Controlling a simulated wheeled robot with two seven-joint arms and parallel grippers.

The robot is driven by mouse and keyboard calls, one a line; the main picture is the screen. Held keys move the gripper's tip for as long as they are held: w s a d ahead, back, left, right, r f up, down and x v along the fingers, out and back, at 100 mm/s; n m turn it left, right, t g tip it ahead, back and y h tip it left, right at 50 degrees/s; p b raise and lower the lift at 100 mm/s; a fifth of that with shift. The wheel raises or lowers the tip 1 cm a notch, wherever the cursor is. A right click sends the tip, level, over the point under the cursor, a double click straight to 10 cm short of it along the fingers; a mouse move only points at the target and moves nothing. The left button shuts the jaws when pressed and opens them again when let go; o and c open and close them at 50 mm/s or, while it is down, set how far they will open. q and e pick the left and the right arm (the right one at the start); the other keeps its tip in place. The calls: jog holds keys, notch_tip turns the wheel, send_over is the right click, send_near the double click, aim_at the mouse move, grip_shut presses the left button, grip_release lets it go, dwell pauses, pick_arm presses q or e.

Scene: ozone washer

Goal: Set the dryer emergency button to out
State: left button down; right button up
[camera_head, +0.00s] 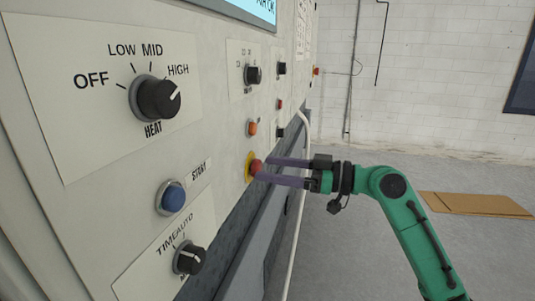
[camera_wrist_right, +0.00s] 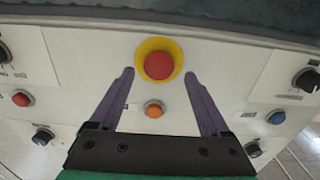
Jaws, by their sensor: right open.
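The emergency button is a red mushroom knob (camera_head: 256,168) on a yellow ring, low on the panel in the head view. In the right wrist view the red knob (camera_wrist_right: 159,66) sits at the upper middle, ahead of the fingertips. My right gripper (camera_head: 258,170) has its purple fingers pointed at the panel, one above and one below the knob in the head view. It is open, and the wrist view shows the fingertips (camera_wrist_right: 160,78) apart on both sides of the knob, with gaps to it. Whether the button is pressed in or out I cannot tell. My left gripper is not in view.
Around the button are an orange button (camera_head: 252,128), a blue START button (camera_head: 172,197), a HEAT dial (camera_head: 158,98) and a TIME/AUTO dial (camera_head: 189,259). A white hose (camera_head: 299,200) runs down the panel's edge. Brown cardboard (camera_head: 475,204) lies on the open floor at right.

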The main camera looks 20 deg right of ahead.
jog(key=shift+w+a+f, duration=0.15)
jog(key=shift+w+a, duration=0.4)
jog(key=shift+a, duration=0.05)
jog(key=shift+s, duration=0.1)
grip_shut()
dwell(0.9)
